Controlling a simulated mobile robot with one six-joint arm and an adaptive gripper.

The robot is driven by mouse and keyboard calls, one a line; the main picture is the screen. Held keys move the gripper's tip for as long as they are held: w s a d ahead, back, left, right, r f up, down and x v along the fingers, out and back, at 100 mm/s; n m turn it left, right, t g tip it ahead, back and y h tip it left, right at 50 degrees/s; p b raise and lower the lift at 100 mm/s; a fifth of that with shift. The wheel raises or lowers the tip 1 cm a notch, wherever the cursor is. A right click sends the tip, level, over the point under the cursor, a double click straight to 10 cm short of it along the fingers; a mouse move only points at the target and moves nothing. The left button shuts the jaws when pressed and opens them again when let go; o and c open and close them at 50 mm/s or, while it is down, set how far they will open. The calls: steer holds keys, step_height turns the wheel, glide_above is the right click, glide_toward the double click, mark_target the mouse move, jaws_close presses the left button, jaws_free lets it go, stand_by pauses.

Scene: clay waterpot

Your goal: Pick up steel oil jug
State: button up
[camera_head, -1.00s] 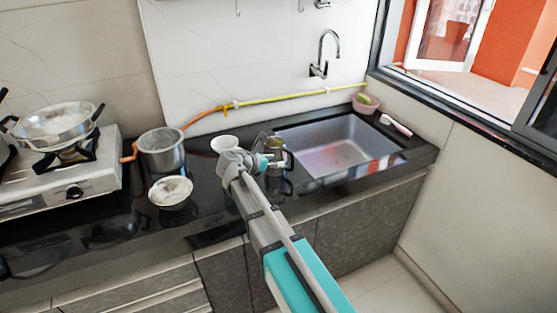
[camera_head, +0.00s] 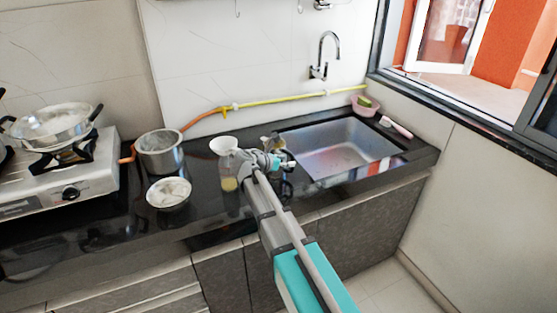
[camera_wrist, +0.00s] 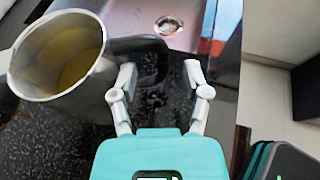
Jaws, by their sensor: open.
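The steel oil jug (camera_wrist: 58,52) is at the upper left of the wrist view, with yellowish oil inside. Its black handle (camera_wrist: 135,45) reaches right, then bends down between my fingertips. My gripper (camera_wrist: 163,82) is open, one finger on each side of the handle's lower part; I cannot tell whether either touches it. In the head view my gripper (camera_head: 283,162) is over the counter just left of the sink. The jug (camera_head: 268,143) is mostly hidden behind it there.
A white bowl (camera_head: 223,145) and a clear jar with yellow contents (camera_head: 229,172) stand left of my gripper. A steel pot (camera_head: 160,155) and a small bowl (camera_head: 169,193) are farther left. The sink (camera_head: 340,145) lies to the right.

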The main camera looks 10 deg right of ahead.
mark_target(292, 159)
steer(key=shift+b+x, duration=0.55)
steer(key=shift+x, duration=1.35)
jaws_close()
